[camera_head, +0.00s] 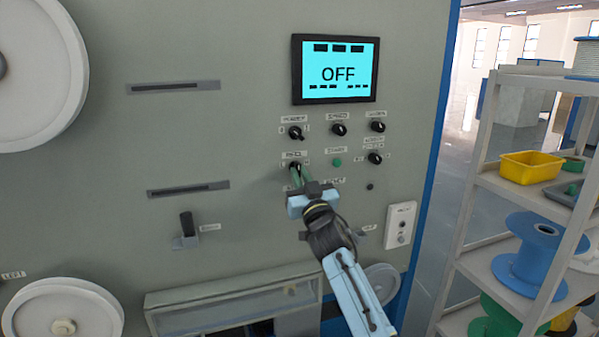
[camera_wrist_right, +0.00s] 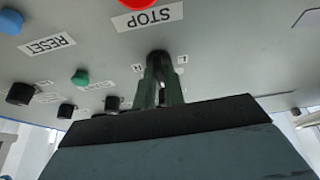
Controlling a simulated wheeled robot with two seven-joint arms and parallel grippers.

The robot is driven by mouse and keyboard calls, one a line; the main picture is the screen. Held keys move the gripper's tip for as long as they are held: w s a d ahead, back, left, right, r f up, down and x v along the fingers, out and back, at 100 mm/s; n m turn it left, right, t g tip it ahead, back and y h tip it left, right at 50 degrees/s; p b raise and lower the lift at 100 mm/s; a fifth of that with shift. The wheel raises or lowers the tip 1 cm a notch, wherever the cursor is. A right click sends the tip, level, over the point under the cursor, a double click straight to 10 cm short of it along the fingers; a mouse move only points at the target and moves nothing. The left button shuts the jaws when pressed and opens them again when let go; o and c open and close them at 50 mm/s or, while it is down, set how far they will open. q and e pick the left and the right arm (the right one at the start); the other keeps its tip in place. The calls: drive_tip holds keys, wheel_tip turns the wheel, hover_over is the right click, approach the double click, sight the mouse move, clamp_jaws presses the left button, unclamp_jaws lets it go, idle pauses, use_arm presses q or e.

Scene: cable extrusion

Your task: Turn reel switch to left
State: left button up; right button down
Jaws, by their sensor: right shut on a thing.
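The reel switch (camera_head: 294,166) is a small black knob on the grey machine panel, below the heater knob and left of the green start button. In the right wrist view the black knob (camera_wrist_right: 159,58) sits between the fingertips, with small letter labels on either side. My right gripper (camera_head: 300,172) reaches up to it from below with green fingers. In the wrist view the fingers (camera_wrist_right: 160,80) are shut on the knob, which they partly cover. The knob's exact pointing direction is hidden. My left gripper does not show.
A screen (camera_head: 337,73) reading OFF is above the knobs. Other black knobs (camera_head: 339,129) and a green button (camera_head: 337,162) sit close by on the right. In the wrist view a red STOP button (camera_wrist_right: 137,3) is near the reel knob. A shelf (camera_head: 505,195) stands at right.

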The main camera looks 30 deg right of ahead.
drive_tip(key=n+y+p, duration=0.1)
drive_tip(key=n, duration=0.1)
drive_tip(key=n+y+p, duration=0.1)
drive_tip(key=n, duration=0.2)
drive_tip(key=n+y+p, duration=0.1)
drive_tip(key=n, duration=0.2)
drive_tip(key=shift+d+r+y+p, duration=0.15)
drive_tip(key=shift+d+y+p, duration=0.1)
drive_tip(key=shift+y+p, duration=0.15)
drive_tip(key=shift+n+g+y+p, duration=0.5)
drive_tip(key=shift+n+y+p, duration=0.5)
drive_tip(key=shift+n, duration=0.9)
drive_tip(key=c, duration=1.5)
unclamp_jaws()
drive_tip(key=shift+s, duration=0.15)
drive_tip(key=shift+b+v, duration=1)
drive_tip(key=shift+v, duration=5.65)
